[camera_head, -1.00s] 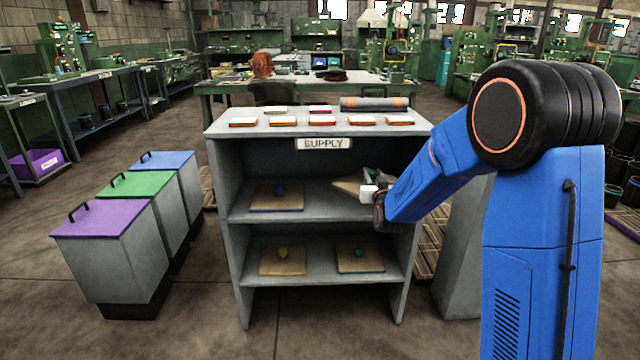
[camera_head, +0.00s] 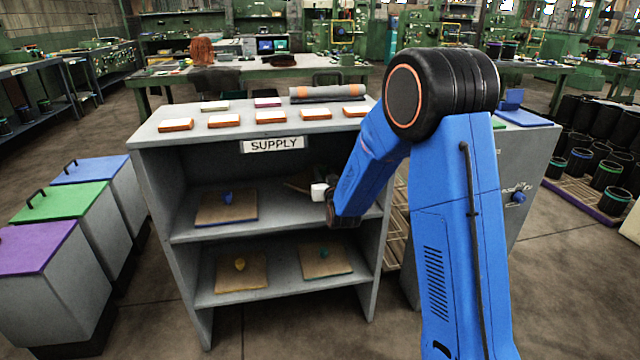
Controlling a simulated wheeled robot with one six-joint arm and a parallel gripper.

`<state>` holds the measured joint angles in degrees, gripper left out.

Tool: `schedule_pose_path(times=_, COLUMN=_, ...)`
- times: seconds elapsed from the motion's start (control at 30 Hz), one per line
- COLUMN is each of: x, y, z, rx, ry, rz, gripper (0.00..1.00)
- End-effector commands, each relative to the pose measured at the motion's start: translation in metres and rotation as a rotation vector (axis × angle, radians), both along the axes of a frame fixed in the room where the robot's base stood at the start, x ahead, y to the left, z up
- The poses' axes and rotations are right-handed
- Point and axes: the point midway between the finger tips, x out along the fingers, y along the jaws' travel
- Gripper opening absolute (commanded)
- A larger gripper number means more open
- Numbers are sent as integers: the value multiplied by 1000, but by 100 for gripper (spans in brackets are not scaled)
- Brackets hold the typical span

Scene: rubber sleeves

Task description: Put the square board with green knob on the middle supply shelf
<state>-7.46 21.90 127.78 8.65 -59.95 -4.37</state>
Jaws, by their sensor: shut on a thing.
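The supply shelf unit (camera_head: 150,190) is grey with a "SUPPLY" label on its front edge. My gripper (camera_head: 328,196) is in front of the right part of its middle shelf (camera_head: 270,222), partly hidden by my own arm. It is shut on a tan board (camera_head: 297,187), of which only a thin sliver shows to the left of the fingers. The board's knob is hidden now; green shows at it in the earlier frame. I cannot tell whether the board touches the shelf.
A blue-knob board (camera_head: 213,212) lies left on the middle shelf. Below lie a yellow-knob board (camera_head: 240,280) and a teal-knob board (camera_head: 325,262). Lidded bins (camera_head: 60,205) stand left, a grey cabinet (camera_head: 520,180) right.

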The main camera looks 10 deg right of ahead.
Motion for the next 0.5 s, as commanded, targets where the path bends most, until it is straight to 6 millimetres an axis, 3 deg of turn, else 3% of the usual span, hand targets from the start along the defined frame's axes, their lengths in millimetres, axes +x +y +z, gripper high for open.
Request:
schedule_pose_path(times=0.4, x=0, y=0, z=-38, rx=1, ry=1, rz=0, gripper=0)
schedule_pose_path(times=0.5, x=0, y=0, z=-39, rx=1, ry=-2, rz=0, gripper=0)
